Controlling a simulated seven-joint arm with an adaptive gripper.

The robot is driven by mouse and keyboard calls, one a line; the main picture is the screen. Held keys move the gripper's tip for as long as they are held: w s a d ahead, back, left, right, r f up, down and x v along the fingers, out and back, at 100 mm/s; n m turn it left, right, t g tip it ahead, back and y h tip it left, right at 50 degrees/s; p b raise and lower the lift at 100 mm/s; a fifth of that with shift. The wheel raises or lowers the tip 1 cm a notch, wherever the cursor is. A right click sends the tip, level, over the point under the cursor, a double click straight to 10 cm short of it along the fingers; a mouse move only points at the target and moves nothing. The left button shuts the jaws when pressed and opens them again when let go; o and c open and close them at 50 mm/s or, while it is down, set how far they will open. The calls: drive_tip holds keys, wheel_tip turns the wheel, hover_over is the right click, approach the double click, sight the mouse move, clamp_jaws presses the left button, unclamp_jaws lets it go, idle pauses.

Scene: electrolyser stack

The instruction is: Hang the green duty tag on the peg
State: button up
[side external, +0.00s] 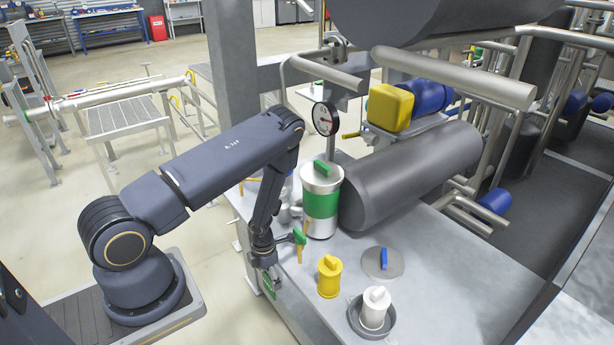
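My gripper (265,268) points down at the left edge of the grey bench, low beside the bench top. A small green piece (269,286), which looks like the duty tag, shows right at the fingertips. The view is too small to tell whether the fingers are closed on it or only near it. A green handle-like part (299,237) with a yellow stick below it stands just right of the gripper. I cannot make out the peg with certainty.
A white canister with a green band (321,205) stands behind the gripper. A yellow canister (329,277), a white canister (374,310) in a grey dish and a round plate with a blue handle (382,263) are to the right. A large grey cylinder (412,175) lies behind.

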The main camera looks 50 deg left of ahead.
drive_tip(key=shift+r, duration=0.1)
wheel_tip(320, 180, up, 12)
drive_tip(key=shift+f, duration=0.15)
drive_tip(key=w+d+r+m+t, duration=0.1)
drive_tip(key=w+d+r+m, duration=0.1)
drive_tip(key=r, duration=0.2)
drive_tip(key=w+d+r+m+t+h, duration=0.1)
drive_tip(key=w+d+r+m, duration=0.1)
drive_tip(key=r+m, duration=0.1)
drive_tip(key=w+d+r+m, duration=0.2)
drive_tip(key=r+m, duration=0.1)
drive_tip(key=r, duration=0.3)
drive_tip(key=shift+w+d+t+h, duration=0.25)
drive_tip(key=shift+w+t+h, duration=0.05)
drive_tip(key=shift+w+t, duration=0.1)
drive_tip(key=s+d+r+m+t, duration=0.1)
drive_tip(key=s+d+r+m, duration=0.35)
drive_tip(key=r+m, duration=0.55)
drive_tip(key=s+d+r+m+t, duration=0.1)
drive_tip(key=s+d+r+m, duration=0.3)
drive_tip(key=r+m, duration=0.55)
drive_tip(key=s+a+r+m+y, duration=0.1)
drive_tip(key=s+r+m, duration=0.4)
drive_tip(key=m, duration=0.3)
drive_tip(key=shift+s+r+t+y, duration=0.15)
drive_tip(key=shift+s+t+y, duration=0.2)
drive_tip(key=shift+s, duration=0.5)
drive_tip(key=shift+m, duration=0.25)
